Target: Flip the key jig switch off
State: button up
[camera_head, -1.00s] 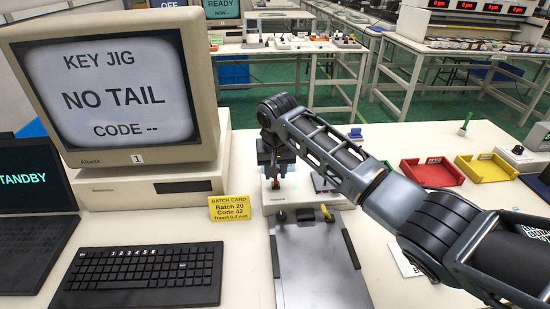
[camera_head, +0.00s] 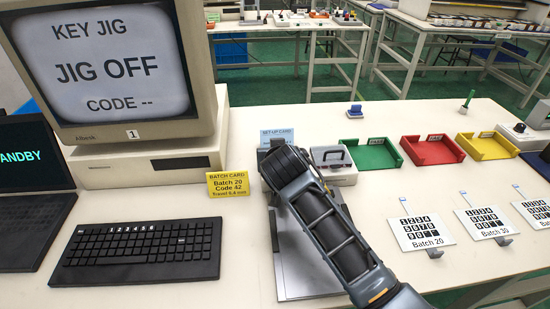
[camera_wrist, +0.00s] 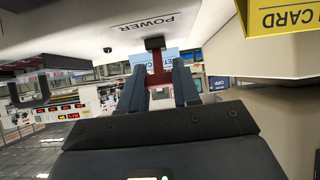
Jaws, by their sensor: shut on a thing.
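The monitor (camera_head: 120,70) reads "KEY JIG / JIG OFF / CODE --". The white key jig (camera_head: 341,173) stands right of the monitor, largely hidden behind my arm. In the wrist view, the jig's pale face (camera_wrist: 90,25) bears an upside-down POWER label. A red switch lever (camera_wrist: 160,78) with a black block at its far end comes off that face. My gripper (camera_wrist: 158,68) is shut on the red lever, one finger on each side. In the head view my arm hides the gripper and the switch.
A yellow batch card (camera_head: 228,184) stands beside the monitor base, behind the keyboard (camera_head: 140,250). Green (camera_head: 371,156), red (camera_head: 432,150) and yellow (camera_head: 488,147) trays stand at the right. Keypad films on stands, including Batch 20 (camera_head: 422,230), are in front of them.

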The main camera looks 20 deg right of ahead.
jog(key=shift+s+t+b, duration=0.1)
jog(key=shift+t+b, duration=0.3)
jog(key=o, duration=1.1)
jog(key=shift+f, duration=0.1)
jog(key=shift+c, duration=0.2)
jog(key=shift+s+a, duration=0.1)
jog(key=v, duration=0.7)
jog(key=shift+s, duration=0.25)
jog(key=shift+a, duration=0.1)
